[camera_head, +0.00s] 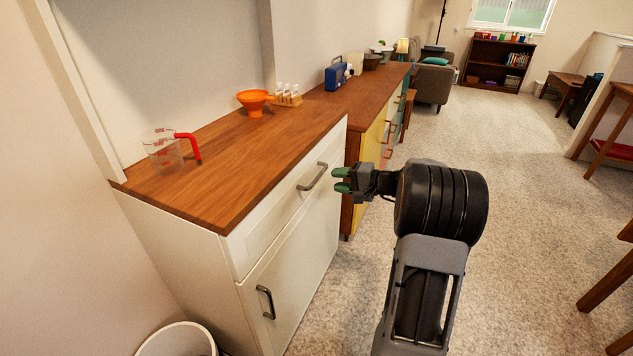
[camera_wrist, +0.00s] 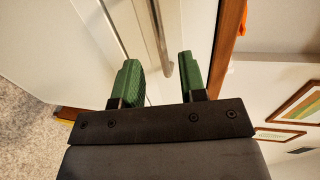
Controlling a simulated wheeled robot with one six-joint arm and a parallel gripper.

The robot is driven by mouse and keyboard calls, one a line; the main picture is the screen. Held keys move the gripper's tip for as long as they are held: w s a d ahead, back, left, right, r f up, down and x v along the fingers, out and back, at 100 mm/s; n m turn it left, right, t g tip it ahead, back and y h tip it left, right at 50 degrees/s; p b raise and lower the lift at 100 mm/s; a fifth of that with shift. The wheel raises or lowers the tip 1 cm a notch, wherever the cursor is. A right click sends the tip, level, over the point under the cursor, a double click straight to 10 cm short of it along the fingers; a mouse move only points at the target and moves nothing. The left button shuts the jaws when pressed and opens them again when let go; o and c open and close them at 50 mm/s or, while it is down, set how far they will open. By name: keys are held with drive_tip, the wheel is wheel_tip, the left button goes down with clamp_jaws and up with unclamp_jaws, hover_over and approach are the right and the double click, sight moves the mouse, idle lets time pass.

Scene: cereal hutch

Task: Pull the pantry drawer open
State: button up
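The pantry drawer (camera_head: 268,229) is the white top drawer of the near cabinet, and it sits shut under the wooden counter. Its grey bar handle (camera_head: 312,177) is on the drawer front. My gripper (camera_head: 340,180) has green fingers and is just right of the handle in the head view, facing the drawer. In the wrist view my gripper (camera_wrist: 158,60) is open, with the handle (camera_wrist: 161,38) showing in the gap between its fingers. Nothing is gripped. I cannot tell how far the handle reaches between the fingers.
A lower cabinet door with its own handle (camera_head: 266,302) is below the drawer. A white bin (camera_head: 178,340) is at bottom left.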

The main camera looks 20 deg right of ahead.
sight(317, 176)
drive_tip(key=x, duration=0.7)
drive_tip(key=shift+w+a+b, duration=0.15)
drive_tip(key=shift+a+b, duration=0.05)
drive_tip(key=shift+b, duration=0.15)
clamp_jaws()
